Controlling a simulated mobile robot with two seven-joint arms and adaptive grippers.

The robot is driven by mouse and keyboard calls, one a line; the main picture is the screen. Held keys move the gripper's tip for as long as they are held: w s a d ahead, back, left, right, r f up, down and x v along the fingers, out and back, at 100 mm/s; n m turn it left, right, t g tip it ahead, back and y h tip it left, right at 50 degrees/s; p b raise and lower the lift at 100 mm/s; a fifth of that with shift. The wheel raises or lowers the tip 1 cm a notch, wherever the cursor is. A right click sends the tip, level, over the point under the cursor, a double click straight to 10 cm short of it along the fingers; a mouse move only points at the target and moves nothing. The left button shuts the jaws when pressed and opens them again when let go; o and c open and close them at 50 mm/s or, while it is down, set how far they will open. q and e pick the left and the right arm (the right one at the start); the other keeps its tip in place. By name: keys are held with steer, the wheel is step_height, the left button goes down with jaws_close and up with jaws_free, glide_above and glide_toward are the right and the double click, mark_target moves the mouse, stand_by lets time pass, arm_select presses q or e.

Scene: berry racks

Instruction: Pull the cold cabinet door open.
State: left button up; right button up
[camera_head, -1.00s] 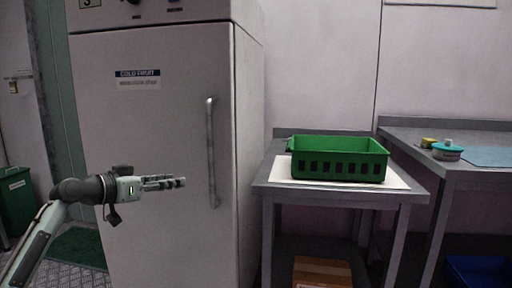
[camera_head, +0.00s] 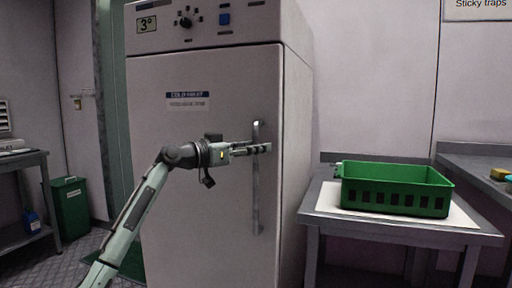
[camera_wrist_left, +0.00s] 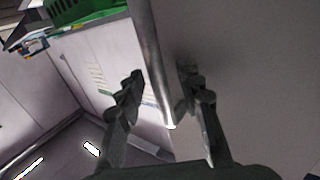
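The cold cabinet (camera_head: 200,200) is a tall pale unit with its door shut, a label reading "COLD FRUIT" and a control panel on top. Its vertical bar handle (camera_head: 257,200) is on the right side of the door. My left gripper (camera_head: 266,148) is at the upper part of the handle in the head view. In the left wrist view, the handle (camera_wrist_left: 152,60) runs between the two open fingers of my left gripper (camera_wrist_left: 160,85), with gaps visible beside it. My right gripper is not in view.
A green crate (camera_head: 395,190) sits on a white sheet on a metal table (camera_head: 395,233) right of the cabinet. A green bin (camera_head: 70,208) and another table (camera_head: 25,160) stand at the left.

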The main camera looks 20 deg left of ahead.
arm_select(q)
jaws_close()
steer(key=shift+f, duration=0.1)
stand_by(0.5)
